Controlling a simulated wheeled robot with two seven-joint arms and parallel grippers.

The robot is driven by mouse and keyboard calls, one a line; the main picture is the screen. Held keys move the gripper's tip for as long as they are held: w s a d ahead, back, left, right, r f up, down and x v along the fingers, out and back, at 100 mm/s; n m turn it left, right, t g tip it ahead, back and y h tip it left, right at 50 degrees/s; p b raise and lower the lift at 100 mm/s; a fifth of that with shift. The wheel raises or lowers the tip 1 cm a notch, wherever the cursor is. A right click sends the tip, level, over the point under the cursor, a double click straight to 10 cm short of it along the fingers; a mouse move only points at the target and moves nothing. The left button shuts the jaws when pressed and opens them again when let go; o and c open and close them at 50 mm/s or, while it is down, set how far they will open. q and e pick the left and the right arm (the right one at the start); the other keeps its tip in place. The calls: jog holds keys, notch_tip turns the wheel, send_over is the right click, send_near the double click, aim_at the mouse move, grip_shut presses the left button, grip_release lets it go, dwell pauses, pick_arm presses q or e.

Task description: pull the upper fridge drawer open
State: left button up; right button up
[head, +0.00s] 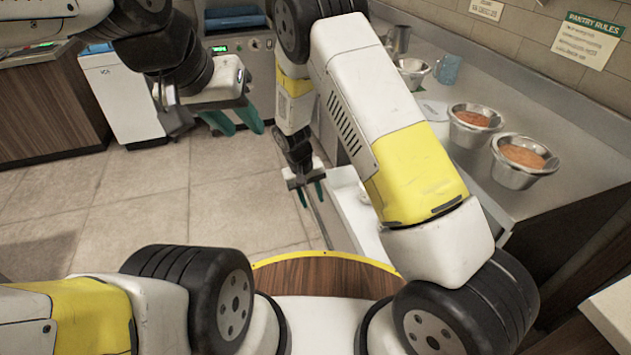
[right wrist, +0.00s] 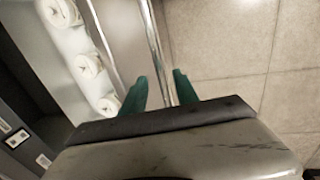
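The fridge drawer (head: 346,212) stands pulled out from under the steel counter, its pale interior showing beside my right forearm. In the right wrist view, white round items sit inside it, behind its grey front panel (right wrist: 122,42). A long metal bar handle (right wrist: 152,38) runs along that front. My right gripper (head: 310,195) is at the drawer front. Its teal fingers (right wrist: 162,78) are apart, one on each side of the bar, with small gaps showing. My left gripper (head: 233,122) is open and empty above the floor, away from the drawer. My right arm hides much of the drawer.
The counter (head: 480,160) on the right holds steel bowls of orange-red sauce (head: 475,125) (head: 523,162), another bowl (head: 412,72) and a blue mug (head: 447,70). A white bin (head: 120,95) and wooden cabinet (head: 45,110) stand at left. The tiled floor (head: 150,200) is clear.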

jog(key=r, duration=0.4)
jog(key=shift+s+a+r, duration=0.1)
jog(key=shift+s+a, duration=0.05)
jog(key=shift+a, duration=0.2)
